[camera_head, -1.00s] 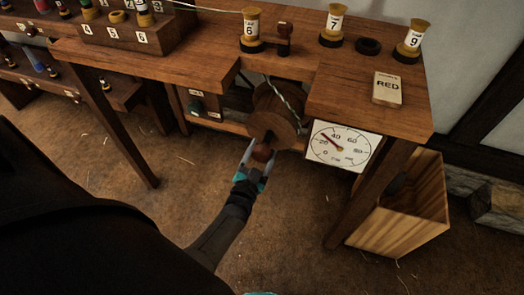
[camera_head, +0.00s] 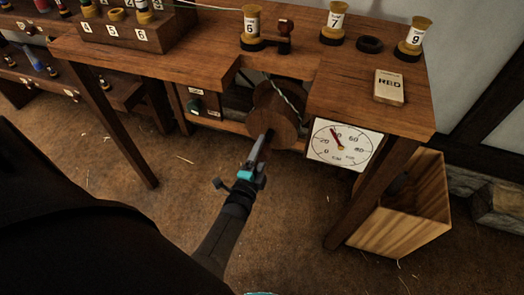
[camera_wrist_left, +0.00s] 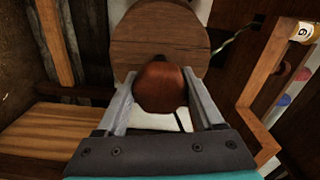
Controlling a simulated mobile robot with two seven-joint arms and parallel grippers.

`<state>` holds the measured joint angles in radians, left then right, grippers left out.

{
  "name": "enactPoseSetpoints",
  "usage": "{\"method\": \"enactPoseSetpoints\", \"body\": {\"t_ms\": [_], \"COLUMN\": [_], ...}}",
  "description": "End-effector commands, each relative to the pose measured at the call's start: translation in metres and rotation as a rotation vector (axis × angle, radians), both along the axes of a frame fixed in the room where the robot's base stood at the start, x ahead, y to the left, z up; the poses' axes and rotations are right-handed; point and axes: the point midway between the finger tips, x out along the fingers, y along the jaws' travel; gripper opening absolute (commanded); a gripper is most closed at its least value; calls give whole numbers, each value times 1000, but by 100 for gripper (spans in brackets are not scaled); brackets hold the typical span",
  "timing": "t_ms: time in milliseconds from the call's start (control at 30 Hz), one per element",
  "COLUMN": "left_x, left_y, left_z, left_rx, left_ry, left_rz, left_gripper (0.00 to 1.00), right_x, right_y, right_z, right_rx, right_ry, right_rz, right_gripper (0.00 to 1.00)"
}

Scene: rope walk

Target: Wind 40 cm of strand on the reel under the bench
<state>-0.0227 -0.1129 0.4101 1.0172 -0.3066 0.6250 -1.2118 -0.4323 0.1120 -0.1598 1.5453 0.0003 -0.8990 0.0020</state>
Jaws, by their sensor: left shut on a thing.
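The wooden reel (camera_head: 279,108) hangs under the bench (camera_head: 200,52), with a pale strand running down to it from above. It also shows as a round wooden disc in the left wrist view (camera_wrist_left: 160,32). My left gripper (camera_head: 262,150) is shut on the reel's reddish-brown crank knob (camera_wrist_left: 160,87), which sits between both fingers in front of the disc. The white dial (camera_head: 345,155) right of the reel has a red needle pointing up and left, around the 40 label; the exact reading is too small to tell.
Numbered spools (camera_head: 336,22) and a card marked RED (camera_head: 388,86) stand on the bench top. A numbered wooden rack (camera_head: 120,36) is at the back left. The bench leg (camera_head: 365,195) and an open wooden crate (camera_head: 405,215) are at right. The floor before the bench is clear.

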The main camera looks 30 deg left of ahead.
Motion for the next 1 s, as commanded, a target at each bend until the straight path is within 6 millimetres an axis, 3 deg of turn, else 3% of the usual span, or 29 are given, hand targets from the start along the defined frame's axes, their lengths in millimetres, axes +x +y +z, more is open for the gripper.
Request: {"method": "enactPoseSetpoints", "body": {"t_ms": [500,1000], "left_x": [0,0], "left_y": [-1,-1], "left_z": [0,0], "left_rx": [306,353], "left_ry": [74,85], "left_rz": [-1,-1], "left_gripper": [14,14], "right_x": [5,10], "right_y": [8,9], "right_z": [16,22], "right_rx": [12,14], "right_ry": [-2,-17], "right_rz": [-5,-6], "right_gripper": [50,50]}}
